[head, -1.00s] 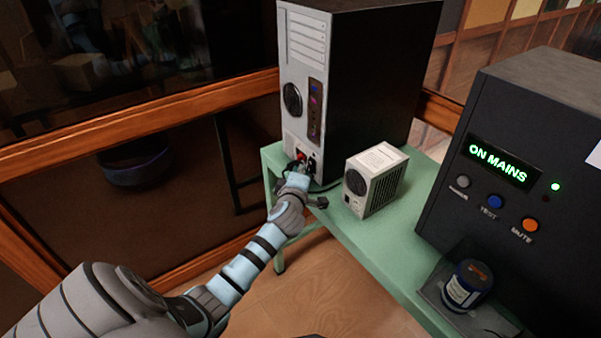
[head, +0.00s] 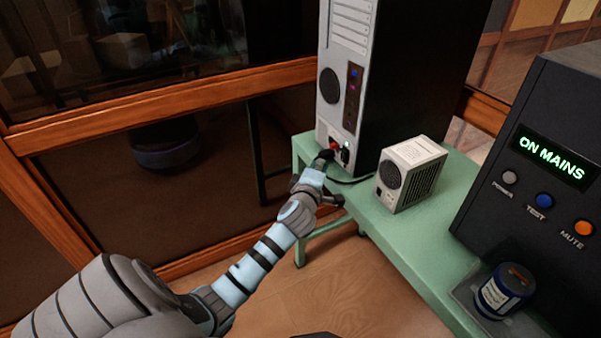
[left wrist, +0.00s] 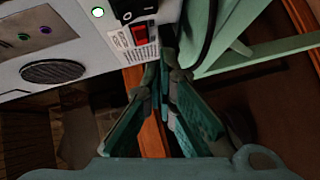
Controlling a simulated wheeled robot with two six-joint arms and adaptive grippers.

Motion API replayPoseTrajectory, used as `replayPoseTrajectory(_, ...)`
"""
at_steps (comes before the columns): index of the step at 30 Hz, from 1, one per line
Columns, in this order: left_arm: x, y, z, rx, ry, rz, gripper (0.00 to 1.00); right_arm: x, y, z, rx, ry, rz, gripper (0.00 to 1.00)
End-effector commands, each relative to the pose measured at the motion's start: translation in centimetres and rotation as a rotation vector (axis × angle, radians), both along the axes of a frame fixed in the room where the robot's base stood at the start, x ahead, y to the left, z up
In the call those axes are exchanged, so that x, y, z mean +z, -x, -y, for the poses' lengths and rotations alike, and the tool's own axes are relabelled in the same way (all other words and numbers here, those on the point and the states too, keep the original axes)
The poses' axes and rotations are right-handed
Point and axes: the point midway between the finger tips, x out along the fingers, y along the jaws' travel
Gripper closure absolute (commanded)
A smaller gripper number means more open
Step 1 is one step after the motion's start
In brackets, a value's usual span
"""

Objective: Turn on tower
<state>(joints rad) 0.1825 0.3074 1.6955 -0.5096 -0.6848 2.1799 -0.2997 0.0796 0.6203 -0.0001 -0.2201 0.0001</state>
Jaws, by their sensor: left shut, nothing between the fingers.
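The tower (head: 345,45), a computer case with a pale rear panel and black side, stands on the green bench. Low on its rear panel is a red switch (head: 335,145) near a black socket. In the left wrist view the red switch (left wrist: 140,35) sits beside a printed label, and a small green light (left wrist: 97,12) glows on the panel. My left gripper (head: 326,156) is shut and empty, close to the switch. In the left wrist view its fingertips (left wrist: 170,62) meet just below and right of the switch; contact cannot be told. My right gripper is not in view.
A small pale fan box (head: 425,165) stands on the green bench (head: 390,222) right of the tower. A dark "ON MAINS" unit (head: 545,100) with several buttons is further right, a dark blue jar (head: 503,292) before it. A wood-framed glass pane (head: 200,88) is at left.

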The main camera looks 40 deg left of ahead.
Motion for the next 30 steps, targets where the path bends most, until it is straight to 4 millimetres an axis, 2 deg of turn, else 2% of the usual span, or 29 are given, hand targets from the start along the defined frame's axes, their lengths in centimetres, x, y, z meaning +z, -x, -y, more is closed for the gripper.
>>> replayPoseTrajectory(1,0.0,1.1,0.8,-0.004,0.004,-0.001,1.0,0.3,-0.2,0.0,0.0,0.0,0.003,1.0)
replayPoseTrajectory(6,0.1,5.1,2.2,0.003,0.002,-0.003,1.0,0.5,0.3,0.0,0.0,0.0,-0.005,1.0)
replayPoseTrajectory(12,0.2,8.3,3.3,0.009,0.002,-0.002,1.0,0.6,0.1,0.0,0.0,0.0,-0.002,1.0)
replayPoseTrajectory(17,0.3,9.0,3.7,0.009,0.002,-0.001,1.0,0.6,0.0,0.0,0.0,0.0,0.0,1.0)
replayPoseTrajectory(30,0.3,8.9,3.9,0.007,0.001,0.0,1.0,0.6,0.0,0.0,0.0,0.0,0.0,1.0)
